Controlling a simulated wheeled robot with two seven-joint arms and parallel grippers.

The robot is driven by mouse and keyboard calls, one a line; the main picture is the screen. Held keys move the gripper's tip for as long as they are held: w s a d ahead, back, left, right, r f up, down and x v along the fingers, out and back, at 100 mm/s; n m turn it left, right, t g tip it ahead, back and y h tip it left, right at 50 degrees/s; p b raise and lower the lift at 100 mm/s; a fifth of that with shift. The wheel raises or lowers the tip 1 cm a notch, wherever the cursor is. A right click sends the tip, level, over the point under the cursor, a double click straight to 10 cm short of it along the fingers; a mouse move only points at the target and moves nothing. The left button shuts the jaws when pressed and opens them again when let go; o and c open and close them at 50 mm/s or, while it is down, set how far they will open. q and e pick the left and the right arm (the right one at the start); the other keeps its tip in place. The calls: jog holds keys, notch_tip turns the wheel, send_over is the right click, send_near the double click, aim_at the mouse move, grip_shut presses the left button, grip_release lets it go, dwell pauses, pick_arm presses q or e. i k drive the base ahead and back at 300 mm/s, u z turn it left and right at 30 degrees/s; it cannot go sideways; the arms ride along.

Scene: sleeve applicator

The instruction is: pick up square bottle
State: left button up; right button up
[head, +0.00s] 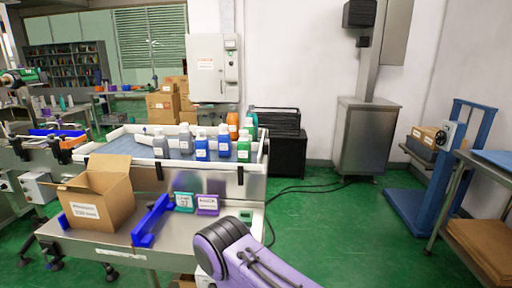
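Several bottles stand upright in a white-walled tray (117,132) at the back of the work table. Blue bottles (202,149) (224,146) and a green bottle (244,149) stand near its right front. An orange bottle (233,125) and another green one are behind. The bottles are too small to tell for sure which is the square one. Neither of my grippers shows. Only a purple and black link of my arm is in view, at the bottom, in front of the table and apart from the bottles.
An open cardboard box (97,205) stands on the table's front left. Next to it are a blue bracket (151,221), a teal item (184,202) and a purple item (207,205). The tray's front wall stands between this shelf and the bottles.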

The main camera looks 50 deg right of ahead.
aim_at(202, 145)
jog(key=z, duration=1.3)
jog(key=i, duration=1)
